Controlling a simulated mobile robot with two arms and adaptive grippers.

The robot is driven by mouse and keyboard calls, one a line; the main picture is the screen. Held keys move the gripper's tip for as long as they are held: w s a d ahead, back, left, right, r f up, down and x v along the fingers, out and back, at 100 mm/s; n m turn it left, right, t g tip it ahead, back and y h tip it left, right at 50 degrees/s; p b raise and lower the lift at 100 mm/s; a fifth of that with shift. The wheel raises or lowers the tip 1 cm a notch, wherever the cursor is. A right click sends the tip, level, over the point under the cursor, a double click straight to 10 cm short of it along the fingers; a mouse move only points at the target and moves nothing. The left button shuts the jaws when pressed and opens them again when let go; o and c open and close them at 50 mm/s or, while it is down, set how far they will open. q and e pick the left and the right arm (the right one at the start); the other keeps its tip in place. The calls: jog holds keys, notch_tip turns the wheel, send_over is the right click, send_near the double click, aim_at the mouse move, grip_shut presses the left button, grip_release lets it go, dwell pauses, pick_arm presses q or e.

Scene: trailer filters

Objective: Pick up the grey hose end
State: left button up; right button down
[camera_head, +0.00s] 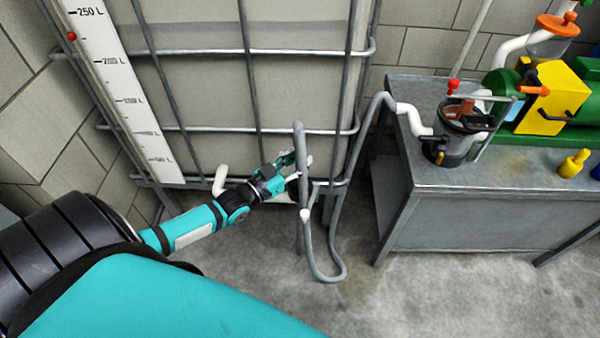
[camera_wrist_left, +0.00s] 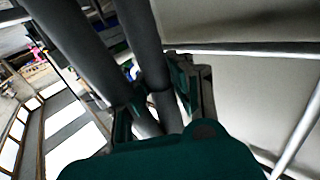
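The grey hose (camera_head: 303,180) rises in front of the caged tank, with one rounded grey top above my left gripper. A pale round tip (camera_head: 305,216) shows lower on the grey tubing, below the gripper. My left gripper (camera_head: 299,169) is at the upright part of the hose. In the left wrist view, a grey tube (camera_wrist_left: 143,45) runs between the two fingers (camera_wrist_left: 158,100), which appear closed against its sides. A second grey tube (camera_wrist_left: 75,45) passes beside it on the left. The finger pads are partly hidden. My right gripper is not in view.
The white tank (camera_head: 200,90) with its grey bar cage stands close behind the gripper. A metal table (camera_head: 480,220) at right carries a pump (camera_head: 455,135), joined to the hose. A yellow and green machine (camera_head: 550,95) sits behind. The concrete floor (camera_head: 400,300) in front is clear.

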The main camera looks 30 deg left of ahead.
pick_arm(q)
grip_shut()
jog(key=shift+f, duration=0.1)
jog(key=shift+s, duration=0.1)
dwell(0.6)
